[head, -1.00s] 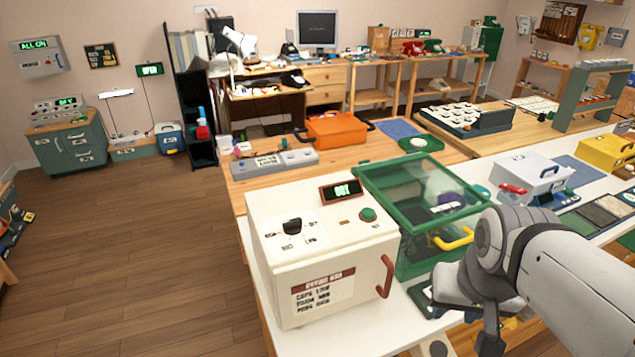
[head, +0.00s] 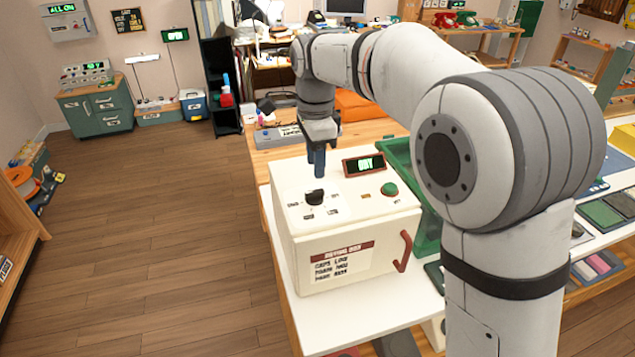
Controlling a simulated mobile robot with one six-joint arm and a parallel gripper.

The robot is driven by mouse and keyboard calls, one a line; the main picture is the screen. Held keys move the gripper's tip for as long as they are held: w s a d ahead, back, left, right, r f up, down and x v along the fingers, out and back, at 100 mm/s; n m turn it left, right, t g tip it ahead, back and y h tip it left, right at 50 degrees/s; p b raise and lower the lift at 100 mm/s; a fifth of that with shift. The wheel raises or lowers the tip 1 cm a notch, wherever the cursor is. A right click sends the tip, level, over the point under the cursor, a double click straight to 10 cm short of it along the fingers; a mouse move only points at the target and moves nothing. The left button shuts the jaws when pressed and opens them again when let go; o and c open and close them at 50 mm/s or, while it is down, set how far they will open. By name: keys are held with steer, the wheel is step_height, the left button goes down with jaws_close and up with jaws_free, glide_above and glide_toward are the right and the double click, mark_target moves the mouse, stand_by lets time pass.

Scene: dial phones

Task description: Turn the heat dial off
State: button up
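The heat dial (head: 315,196) is a black knob on the top of a cream-white oven box (head: 345,225), with small printed labels around it. Its pointer direction is too small to tell. My gripper (head: 318,172) points down just above the dial, with its fingertips close over it. Whether they touch the dial, and how far apart the fingers are, I cannot tell. A small green-lit display (head: 364,164) and a green button (head: 389,189) are on the same top, right of the dial. A red handle (head: 403,251) is on the box's front.
An orange case (head: 357,105) and a grey panel (head: 278,136) lie on the wooden table behind. The floor on the left is clear.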

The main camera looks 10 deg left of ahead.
mark_target(317, 191)
step_height(317, 191, down, 7)
steer(key=shift+d+f, duration=0.1)
steer(key=shift+c, duration=0.2)
jaws_close()
stand_by(0.4)
